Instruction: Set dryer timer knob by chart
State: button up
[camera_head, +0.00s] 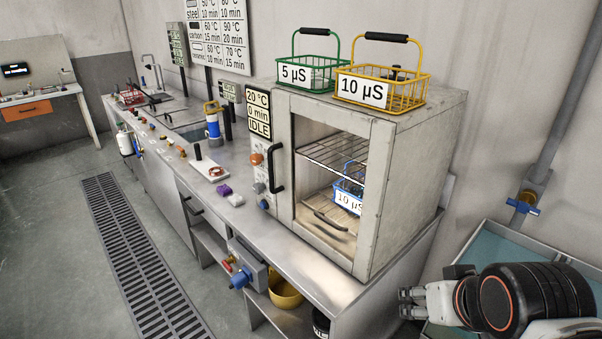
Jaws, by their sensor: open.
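The dryer (415,130) is a metal cabinet on the bench, its door (300,229) apparently closed, with a window and black handle (275,168). Its display (258,115) reads 20 °C, 0 min, IDLE. Below it are an orange knob (257,158), a grey knob (259,187) and a blue knob (264,204); I cannot tell which is the timer. The wall chart (218,35) lists materials with temperatures and minutes; some text is cut off or small. A blue basket (349,186) marked 10 µS sits inside. My gripper (408,303) is open and empty at lower right, far from the knobs.
A green basket (308,73) marked 5 µS and a yellow basket (390,92) marked 10 µS stand on the dryer. A floor grate (130,250) runs along open floor at left.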

aim_at(258, 187)
jog(key=j+u, duration=0.3)
jog(key=j, duration=1)
